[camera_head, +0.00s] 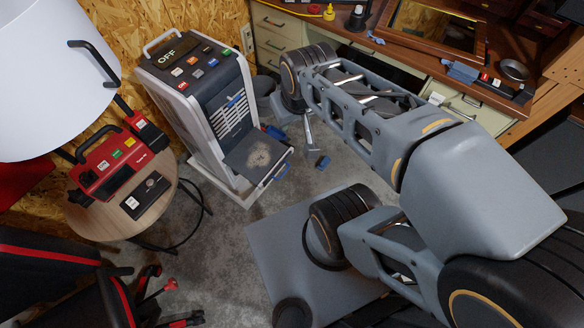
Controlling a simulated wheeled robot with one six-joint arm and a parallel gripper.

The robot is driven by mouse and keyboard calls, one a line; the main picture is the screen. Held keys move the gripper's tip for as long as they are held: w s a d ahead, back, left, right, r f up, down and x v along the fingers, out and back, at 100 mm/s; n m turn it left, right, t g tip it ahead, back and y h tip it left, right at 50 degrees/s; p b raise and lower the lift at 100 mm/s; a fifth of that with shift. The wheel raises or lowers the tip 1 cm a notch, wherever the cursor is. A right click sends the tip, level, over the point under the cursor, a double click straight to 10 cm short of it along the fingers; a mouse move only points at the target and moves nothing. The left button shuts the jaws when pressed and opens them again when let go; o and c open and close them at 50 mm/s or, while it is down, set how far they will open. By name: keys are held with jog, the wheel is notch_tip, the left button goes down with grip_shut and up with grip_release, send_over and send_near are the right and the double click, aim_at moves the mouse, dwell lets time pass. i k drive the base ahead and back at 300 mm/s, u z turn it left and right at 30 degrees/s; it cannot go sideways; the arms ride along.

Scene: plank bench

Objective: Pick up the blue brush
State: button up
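The machine (191,72) has an OFF display and a lowered tray. A red case (112,167) stands on a round wooden table (96,222) at left. A desk (490,92) with a blue cloth-like item (463,72) stands at the back right. A grey panel (275,245) covers the lower middle.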

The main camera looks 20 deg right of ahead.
aim_at(326, 161)
jog(key=u, duration=0.1)
jog(key=k, duration=1.75)
jog(key=z, duration=0.1)
jog(key=i, duration=0.45)
